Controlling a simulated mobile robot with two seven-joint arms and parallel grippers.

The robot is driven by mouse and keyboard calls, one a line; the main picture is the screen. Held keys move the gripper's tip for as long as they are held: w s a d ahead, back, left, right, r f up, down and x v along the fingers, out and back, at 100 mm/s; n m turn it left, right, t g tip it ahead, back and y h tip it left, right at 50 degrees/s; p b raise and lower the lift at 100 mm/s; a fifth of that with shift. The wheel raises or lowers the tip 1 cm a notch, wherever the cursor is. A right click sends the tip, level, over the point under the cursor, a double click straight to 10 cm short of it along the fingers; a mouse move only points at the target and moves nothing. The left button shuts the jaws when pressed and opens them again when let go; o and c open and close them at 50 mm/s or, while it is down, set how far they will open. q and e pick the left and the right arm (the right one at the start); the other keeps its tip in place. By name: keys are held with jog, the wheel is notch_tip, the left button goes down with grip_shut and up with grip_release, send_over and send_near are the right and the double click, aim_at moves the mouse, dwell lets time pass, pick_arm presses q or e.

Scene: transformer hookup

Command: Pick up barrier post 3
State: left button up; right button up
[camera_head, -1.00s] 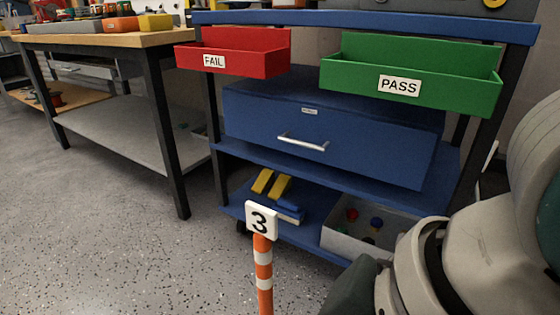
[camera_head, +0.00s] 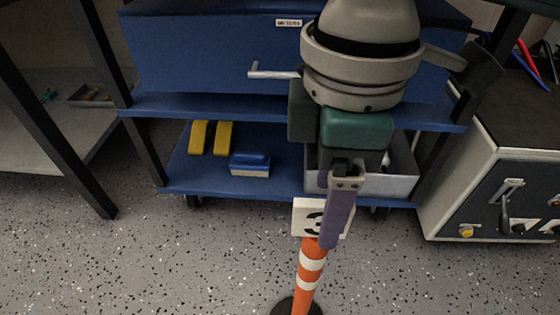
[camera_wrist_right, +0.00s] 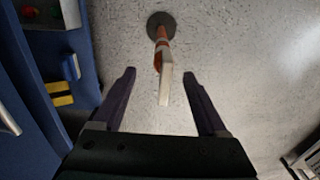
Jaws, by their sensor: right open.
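Barrier post 3 is an orange post (camera_head: 309,262) with white bands, a dark round base and a white sign (camera_head: 306,217) marked 3. It stands upright on the floor in front of the blue cart. My right gripper (camera_head: 338,238) comes down from above and partly covers the sign in the head view. In the right wrist view the gripper (camera_wrist_right: 165,90) is open, and the sign's edge (camera_wrist_right: 165,88) shows between its two fingers. The post (camera_wrist_right: 161,42) and base lie beyond. I cannot tell whether a finger touches the sign. My left gripper is not in view.
The blue cart (camera_head: 200,103) stands close behind the post, with a drawer handle, yellow blocks (camera_head: 198,137) and a grey bin (camera_head: 398,180). A grey cabinet (camera_head: 480,150) with switches stands at right. Speckled floor at left front is clear.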

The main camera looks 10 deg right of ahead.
notch_tip(320, 180, down, 2)
jog(key=shift+f+b, duration=0.1)
jog(key=shift+b, duration=0.25)
jog(key=shift+s+a+f+b, duration=0.1)
jog(key=shift+f+b, duration=0.35)
jog(key=shift+f, duration=0.05)
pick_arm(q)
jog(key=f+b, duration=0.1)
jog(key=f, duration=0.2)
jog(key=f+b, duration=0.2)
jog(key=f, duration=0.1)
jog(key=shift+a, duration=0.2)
pick_arm(e)
notch_tip(320, 180, down, 4)
jog(key=shift+s+a, duration=0.15)
jog(key=shift+c, duration=0.3)
jog(key=c, duration=0.9)
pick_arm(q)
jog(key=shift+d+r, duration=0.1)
pick_arm(e)
grip_shut()
